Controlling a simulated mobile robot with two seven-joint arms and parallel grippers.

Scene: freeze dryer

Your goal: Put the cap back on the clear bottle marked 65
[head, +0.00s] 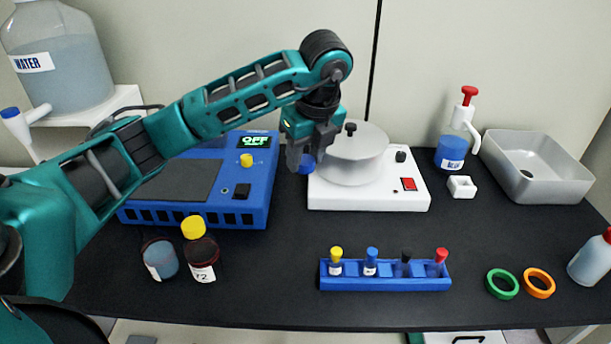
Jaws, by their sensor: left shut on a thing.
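My left gripper (301,155) is shut on a small blue cap (306,165) and holds it in front of the left side of the round metal vessel. An uncapped clear bottle (163,262) with bluish contents stands at the front left. Its white label is turned away and I cannot read a number on it. Next to it on the right is a dark reddish bottle (203,256) with a yellow cap and a label that seems to read 72. My right gripper is not in view.
A blue device (255,180) with an OFF display stands behind the bottles. The white-based machine (365,198) carries the metal vessel. A blue rack (385,283) of several capped vials is at the front. Green (502,284) and orange rings lie to its right. The middle table is clear.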

